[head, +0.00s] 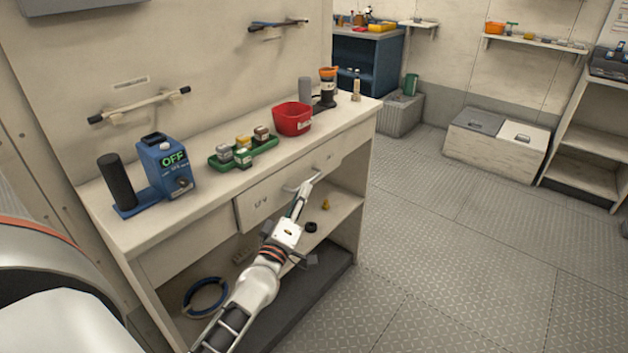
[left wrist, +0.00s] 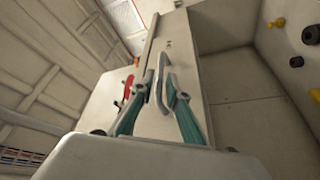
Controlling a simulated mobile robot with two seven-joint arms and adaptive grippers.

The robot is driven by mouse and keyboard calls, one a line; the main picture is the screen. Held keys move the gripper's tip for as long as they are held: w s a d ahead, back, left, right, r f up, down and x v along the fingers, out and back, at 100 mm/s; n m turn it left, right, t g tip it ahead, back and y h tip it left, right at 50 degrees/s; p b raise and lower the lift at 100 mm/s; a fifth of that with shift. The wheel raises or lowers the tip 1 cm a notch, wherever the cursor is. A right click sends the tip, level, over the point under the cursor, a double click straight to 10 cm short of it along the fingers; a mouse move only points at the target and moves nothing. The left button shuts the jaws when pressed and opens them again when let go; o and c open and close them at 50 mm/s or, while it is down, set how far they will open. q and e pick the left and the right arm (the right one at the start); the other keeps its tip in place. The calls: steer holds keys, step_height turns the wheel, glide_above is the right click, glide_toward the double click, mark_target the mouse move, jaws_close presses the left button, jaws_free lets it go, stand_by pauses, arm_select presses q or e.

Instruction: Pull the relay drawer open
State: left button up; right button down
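My left gripper (head: 304,186) reaches up to the handle from below. In the left wrist view its teal fingers (left wrist: 160,88) converge on either side of the handle and appear shut on it. Fingertip contact is partly hidden. My right gripper is in neither view.
The bench top (head: 210,195) bears a blue device reading OFF (head: 165,168), a green tray of blocks (head: 243,154) and a red bin (head: 292,119). A blue coil (head: 205,297) lies on the shelf below. Open floor (head: 450,260) extends to the right.

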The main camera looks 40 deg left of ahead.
mark_target(310, 181)
arm_select(q)
steer(key=x, duration=0.4)
steer(key=shift+w, duration=0.25)
steer(key=shift+w+a, duration=0.1)
steer(key=shift+w, duration=0.1)
jaws_close()
